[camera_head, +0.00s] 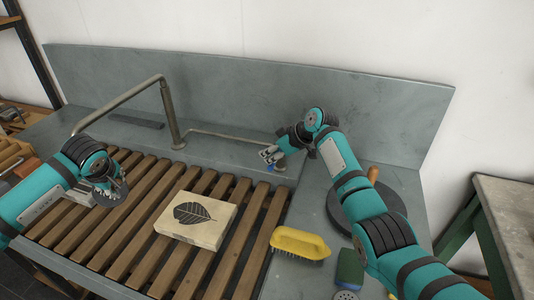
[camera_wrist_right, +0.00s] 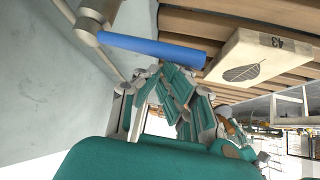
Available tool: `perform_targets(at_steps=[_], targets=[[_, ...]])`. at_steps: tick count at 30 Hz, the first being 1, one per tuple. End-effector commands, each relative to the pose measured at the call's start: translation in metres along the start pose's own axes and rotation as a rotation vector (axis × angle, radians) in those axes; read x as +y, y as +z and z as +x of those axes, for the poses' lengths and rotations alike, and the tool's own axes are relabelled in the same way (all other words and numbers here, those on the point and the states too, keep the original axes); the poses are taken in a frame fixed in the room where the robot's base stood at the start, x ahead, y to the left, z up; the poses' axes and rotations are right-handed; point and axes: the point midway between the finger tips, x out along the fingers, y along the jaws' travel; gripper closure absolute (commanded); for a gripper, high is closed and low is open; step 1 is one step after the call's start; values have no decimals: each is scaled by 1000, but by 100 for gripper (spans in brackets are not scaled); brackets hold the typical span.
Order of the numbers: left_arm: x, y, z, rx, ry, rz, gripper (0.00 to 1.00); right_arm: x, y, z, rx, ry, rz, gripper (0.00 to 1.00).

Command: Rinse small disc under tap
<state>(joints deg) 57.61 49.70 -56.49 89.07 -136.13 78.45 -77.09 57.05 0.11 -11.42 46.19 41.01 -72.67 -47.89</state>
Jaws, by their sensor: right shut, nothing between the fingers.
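The small disc (camera_head: 116,196) is grey and round. It is at my left gripper (camera_head: 108,180), which appears shut on it, over the left end of the slatted rack. The tap (camera_head: 125,101) is a bent grey pipe whose open end points down just up and left of that gripper; no water shows. Its valve has a blue lever, seen in the right wrist view (camera_wrist_right: 150,49) and partly in the head view (camera_head: 271,168). My right gripper (camera_head: 268,154) is shut and empty, close beside the lever; contact cannot be told. It also shows in the right wrist view (camera_wrist_right: 165,80).
A pale block with a leaf print (camera_head: 213,233) lies on the wooden slats (camera_head: 135,245). A yellow brush (camera_head: 300,243), a green sponge (camera_head: 350,268) and a large dark disc with a wooden handle (camera_head: 392,196) are at the right. A grey splashback (camera_head: 250,90) stands behind.

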Motion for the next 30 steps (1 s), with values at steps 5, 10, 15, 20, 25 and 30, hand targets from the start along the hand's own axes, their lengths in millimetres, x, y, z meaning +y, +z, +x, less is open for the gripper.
perform_targets(at_steps=[5,10,15,20,25,30], targets=[[3,-2,-2,3,7,-1,100,0,-1,0,0,0,0,100],[3,-2,-2,3,7,-1,100,-2,-10,6,1,-2,-1,100],[3,-2,-2,3,7,-1,100,-5,-24,15,0,-2,0,100],[3,-2,-2,3,7,-1,100,-8,-36,23,-2,-2,-1,100],[3,-2,-2,3,7,-1,100,-4,-34,5,0,1,-1,100],[3,-2,-2,3,7,-1,100,0,-34,-20,1,3,-1,100]])
